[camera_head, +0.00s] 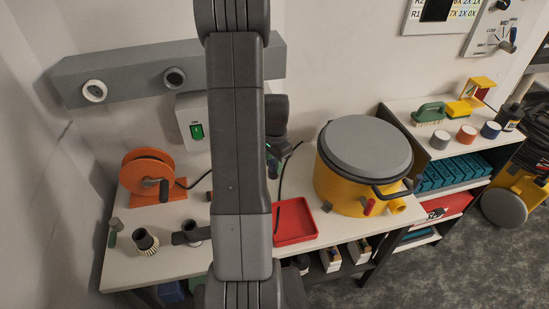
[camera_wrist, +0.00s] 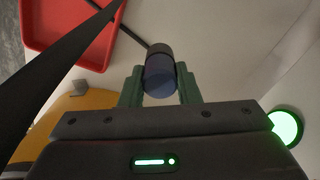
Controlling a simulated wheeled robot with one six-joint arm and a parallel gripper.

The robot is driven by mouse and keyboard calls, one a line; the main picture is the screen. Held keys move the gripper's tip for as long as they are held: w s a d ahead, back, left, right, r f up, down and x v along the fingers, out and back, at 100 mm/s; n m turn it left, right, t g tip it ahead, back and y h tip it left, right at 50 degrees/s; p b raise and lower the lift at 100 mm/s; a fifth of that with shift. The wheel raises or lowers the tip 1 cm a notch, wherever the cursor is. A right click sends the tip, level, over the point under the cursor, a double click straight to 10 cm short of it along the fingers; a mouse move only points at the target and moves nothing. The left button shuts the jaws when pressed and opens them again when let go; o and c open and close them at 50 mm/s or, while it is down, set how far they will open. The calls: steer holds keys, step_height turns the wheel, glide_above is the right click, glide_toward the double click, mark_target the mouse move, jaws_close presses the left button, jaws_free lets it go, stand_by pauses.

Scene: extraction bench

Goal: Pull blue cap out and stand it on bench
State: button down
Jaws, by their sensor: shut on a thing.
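The blue cap (camera_wrist: 159,78), a short dark-blue cylinder with a darker end, shows in the wrist view between the green fingers. My gripper (camera_wrist: 160,72) is shut on it, with one finger on each side. In the head view my gripper (camera_head: 276,150) is mostly hidden behind my arm, above the bench and left of the yellow drum; I cannot make out the cap there. The white bench top (camera_head: 175,215) runs below. In the wrist view the cap appears clear of the bench surface, but its height is hard to judge.
A red tray (camera_head: 292,222) lies on the bench, also in the wrist view (camera_wrist: 95,52). The yellow drum (camera_head: 345,185) with grey lid stands right of it. An orange reel (camera_head: 137,172) and a brush (camera_head: 145,241) stand left. A grey wall rail (camera_head: 130,75) is behind.

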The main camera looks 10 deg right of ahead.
steer(key=shift+w+d, duration=0.45)
steer(key=shift+w, duration=0.1)
steer(key=shift+f+b, duration=2.25)
steer(key=shift+f, duration=1.25)
steer(key=shift+f+b, duration=0.3)
steer(key=shift+f, duration=0.05)
steer(key=c, duration=1)
jaws_free()
steer(key=shift+r, duration=0.1)
step_height(320, 180, up, 8)
steer(key=shift+f, duration=0.25)
steer(key=shift+f, duration=0.15)
